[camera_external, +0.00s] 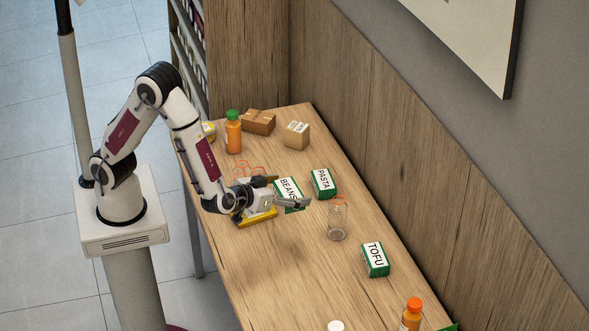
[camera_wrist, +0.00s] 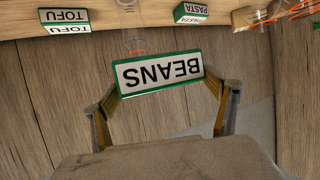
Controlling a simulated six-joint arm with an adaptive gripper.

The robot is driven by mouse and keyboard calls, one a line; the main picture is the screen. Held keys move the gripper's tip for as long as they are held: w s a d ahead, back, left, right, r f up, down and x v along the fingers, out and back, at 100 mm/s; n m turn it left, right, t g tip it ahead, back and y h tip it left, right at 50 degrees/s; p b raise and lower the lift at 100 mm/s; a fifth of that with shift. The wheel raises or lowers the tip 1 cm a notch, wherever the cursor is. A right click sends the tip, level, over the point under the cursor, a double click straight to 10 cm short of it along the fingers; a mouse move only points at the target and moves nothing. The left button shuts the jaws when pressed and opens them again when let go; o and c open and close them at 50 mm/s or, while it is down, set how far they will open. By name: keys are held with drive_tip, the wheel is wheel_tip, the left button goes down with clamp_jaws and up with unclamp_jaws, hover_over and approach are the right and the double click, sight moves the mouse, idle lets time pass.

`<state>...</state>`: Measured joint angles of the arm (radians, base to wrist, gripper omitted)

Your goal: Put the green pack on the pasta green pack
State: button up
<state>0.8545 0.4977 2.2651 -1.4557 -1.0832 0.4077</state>
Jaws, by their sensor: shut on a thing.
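The green-and-white pack labelled BEANS (camera_external: 289,190) is between the fingers of my gripper (camera_external: 292,195), which is shut on it. In the wrist view the BEANS pack (camera_wrist: 160,73) sits between both fingertips, its label upside down in the picture. The green PASTA pack (camera_external: 323,182) stands on the table just right of the BEANS pack, apart from it. A shadow on the table below my gripper suggests that the BEANS pack is raised.
A clear glass (camera_external: 337,222) stands in front of the PASTA pack. The green TOFU pack (camera_external: 375,259) is further right. An orange bottle (camera_external: 233,134) and two cardboard boxes (camera_external: 258,121) are at the back. Another orange bottle (camera_external: 411,316) is at the front. The front left tabletop is clear.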

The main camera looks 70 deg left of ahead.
drive_tip(key=w+a+n+g+y, duration=0.1)
drive_tip(key=w+a+n+y, duration=0.1)
drive_tip(key=w+a, duration=0.9)
drive_tip(key=n+g+y, duration=0.2)
hover_over(324, 179)
wheel_tip(324, 179, down, 3)
drive_tip(key=shift+d+f, duration=0.1)
drive_tip(key=shift+f, duration=0.6)
drive_tip(key=shift+f, duration=0.15)
drive_tip(key=shift+f, duration=2.95)
drive_tip(key=shift+f, duration=1.9)
drive_tip(key=shift+f, duration=0.15)
